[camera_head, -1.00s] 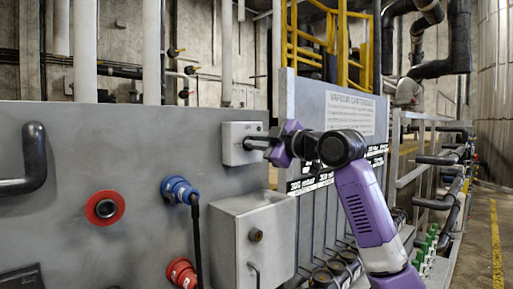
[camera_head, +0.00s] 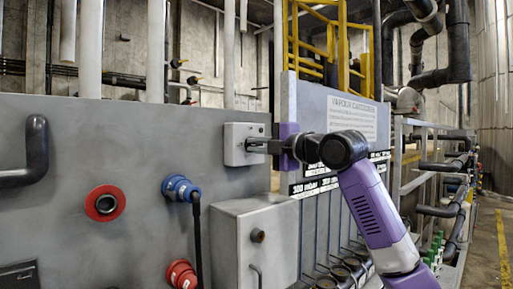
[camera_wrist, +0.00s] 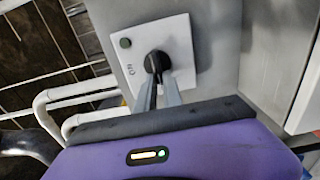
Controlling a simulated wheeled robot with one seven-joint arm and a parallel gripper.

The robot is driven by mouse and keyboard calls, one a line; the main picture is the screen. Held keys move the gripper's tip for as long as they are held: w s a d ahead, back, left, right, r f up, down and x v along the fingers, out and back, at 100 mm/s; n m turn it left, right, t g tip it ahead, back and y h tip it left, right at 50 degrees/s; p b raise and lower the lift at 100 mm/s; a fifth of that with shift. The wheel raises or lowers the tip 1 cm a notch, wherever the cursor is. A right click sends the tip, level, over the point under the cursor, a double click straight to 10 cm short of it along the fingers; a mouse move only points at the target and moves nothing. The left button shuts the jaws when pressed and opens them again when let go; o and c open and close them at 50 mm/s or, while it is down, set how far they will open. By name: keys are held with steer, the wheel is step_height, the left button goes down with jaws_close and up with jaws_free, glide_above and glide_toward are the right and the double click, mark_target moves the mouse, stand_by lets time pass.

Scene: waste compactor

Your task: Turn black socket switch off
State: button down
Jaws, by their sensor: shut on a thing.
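The switch is a black knob (camera_wrist: 156,61) on a white square box (camera_head: 241,131) fixed to the grey panel. In the wrist view its white faceplate (camera_wrist: 177,33) carries a small round dark spot and lettering that seems to read "ON". My gripper (camera_head: 251,145) reaches the box from the right, and its two fingers are closed on the knob. The fingers (camera_wrist: 158,88) also show in the wrist view, one on each side of the knob. The knob is partly hidden by the fingers in the head view.
A blue plug socket (camera_head: 180,188) with a black cable, a red round fitting (camera_head: 105,204) and a red socket (camera_head: 181,274) are on the panel. A grey box (camera_head: 250,235) juts out below the switch. White pipes (camera_wrist: 75,100) show beside the faceplate in the wrist view.

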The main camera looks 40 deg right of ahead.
steer(key=shift+f, duration=0.1)
stand_by(0.3)
steer(key=c, duration=1.5)
jaws_free()
steer(key=s+b, duration=0.1)
steer(key=s, duration=0.7)
steer(key=shift+d, duration=0.1)
